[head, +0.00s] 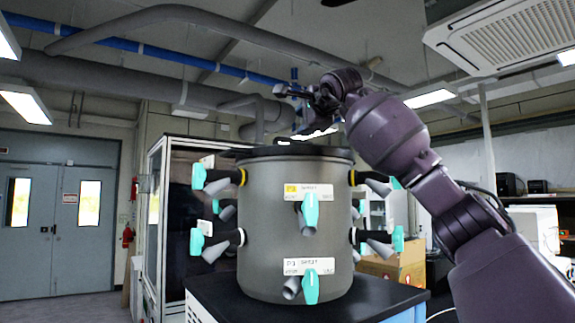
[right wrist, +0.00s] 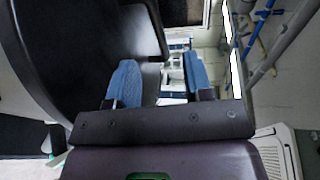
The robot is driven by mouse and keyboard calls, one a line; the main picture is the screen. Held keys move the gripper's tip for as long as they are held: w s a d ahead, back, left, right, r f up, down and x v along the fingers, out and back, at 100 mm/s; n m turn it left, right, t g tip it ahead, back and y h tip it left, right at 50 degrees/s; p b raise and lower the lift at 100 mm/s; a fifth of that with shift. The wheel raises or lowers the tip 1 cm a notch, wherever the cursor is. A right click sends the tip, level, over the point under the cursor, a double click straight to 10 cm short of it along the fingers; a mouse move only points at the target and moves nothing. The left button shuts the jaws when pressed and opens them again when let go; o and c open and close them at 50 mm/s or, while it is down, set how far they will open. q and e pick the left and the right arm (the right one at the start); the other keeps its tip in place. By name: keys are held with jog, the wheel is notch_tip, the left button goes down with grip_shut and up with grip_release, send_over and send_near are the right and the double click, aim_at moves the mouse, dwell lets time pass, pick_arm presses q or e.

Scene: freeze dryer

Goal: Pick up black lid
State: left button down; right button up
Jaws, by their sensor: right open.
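The black lid (head: 265,151) lies on top of the grey cylindrical chamber (head: 265,215) in the head view, with a small handle at its top. My right gripper (head: 299,112) is just above the lid, with its arm coming in from the right. In the right wrist view the right gripper (right wrist: 158,82) has its two blue fingers spread apart, with nothing held between them. A large dark curved surface, which looks like the lid (right wrist: 70,60), fills the left side there, close beside one finger. Whether they touch is unclear. My left gripper is not in view.
The chamber stands on a black-topped bench (head: 215,305) and has several teal-handled valves (head: 311,210) sticking out around it. A glass-fronted cabinet (head: 175,200) is behind it on the left. Cardboard boxes (head: 400,262) are at the right. Grey pipes (head: 150,85) run overhead.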

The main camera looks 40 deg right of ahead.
aim_at(295, 141)
jog(key=shift+w+d+g+h, duration=0.25)
jog(key=shift+d+g+h, duration=0.15)
jog(key=shift+d+h, duration=0.45)
jog(key=p+x, duration=0.1)
jog(key=x, duration=0.3)
jog(key=shift+f, duration=0.1)
jog(key=shift+w+d+f+y, duration=0.15)
jog(key=shift+w+y, duration=0.2)
jog(key=shift+w, duration=0.1)
jog(key=p+x, duration=0.2)
jog(key=x, duration=0.2)
jog(key=shift+d+f, duration=0.1)
jog(key=shift+f, duration=0.05)
jog(key=shift+w+d+f, duration=0.1)
jog(key=shift+w+d, duration=0.05)
jog(key=shift+w, duration=0.25)
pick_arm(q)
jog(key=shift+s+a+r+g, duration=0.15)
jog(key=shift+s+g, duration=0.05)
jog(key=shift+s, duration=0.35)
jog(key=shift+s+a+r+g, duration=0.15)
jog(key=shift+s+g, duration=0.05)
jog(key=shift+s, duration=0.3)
pick_arm(e)
jog(key=shift+s, duration=0.1)
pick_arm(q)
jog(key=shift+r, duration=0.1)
pick_arm(e)
grip_shut()
